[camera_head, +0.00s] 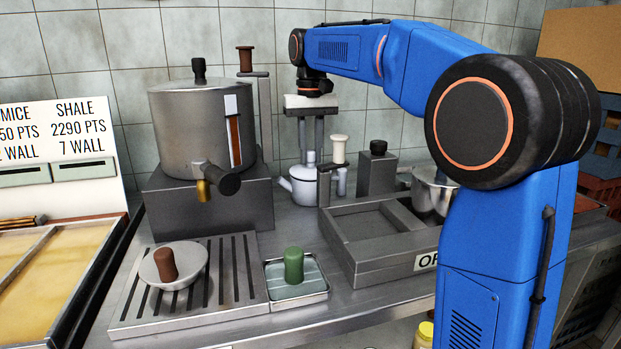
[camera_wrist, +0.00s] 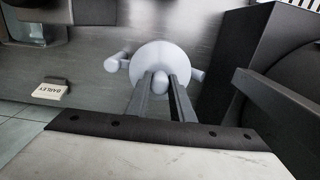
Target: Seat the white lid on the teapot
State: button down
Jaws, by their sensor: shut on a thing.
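The white teapot (camera_head: 305,190) stands upright on the steel counter behind the drip tray, its spout to the left. The lid is centred over the teapot's mouth and looks level. I cannot tell whether its rim touches the pot, as the fingers and the small size hide the seam.
A large steel urn (camera_head: 203,125) stands left of the teapot. In front are a brown-knobbed lid (camera_head: 180,265) on the slotted tray and a green-knobbed thing (camera_head: 293,264).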

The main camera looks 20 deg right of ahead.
aim_at(310, 151)
jog(key=shift+f, duration=0.3)
dwell(0.5)
jog(key=c, duration=1.5)
grip_release()
jog(key=shift+o, duration=0.2)
notch_tip(310, 151, up, 12)
